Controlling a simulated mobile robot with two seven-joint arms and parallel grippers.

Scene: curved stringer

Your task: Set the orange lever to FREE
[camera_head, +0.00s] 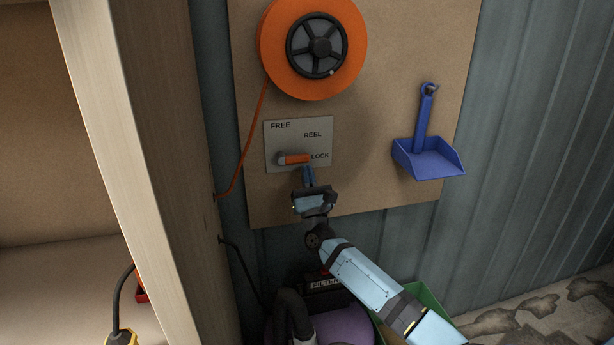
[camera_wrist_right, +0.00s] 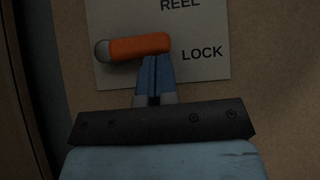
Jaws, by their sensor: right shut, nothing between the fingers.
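The orange lever (camera_head: 296,158) sits on a grey plate (camera_head: 285,139) marked FREE, REEL and LOCK. It lies nearly level, pointing right from its grey pivot at the left, toward the word LOCK. In the right wrist view the lever (camera_wrist_right: 139,46) tilts slightly up to the right. My right gripper (camera_head: 308,172) is shut and empty. Its fingertips (camera_wrist_right: 153,62) are just below the lever's right part; I cannot tell whether they touch it. My left gripper is not in view.
An orange reel (camera_head: 274,50) hangs above the plate, its cord running down to the left. A blue dustpan (camera_head: 429,160) hangs at the right of the board. A wooden post (camera_head: 135,150) stands at left. A purple object (camera_head: 340,328) and a green box (camera_head: 424,296) are below.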

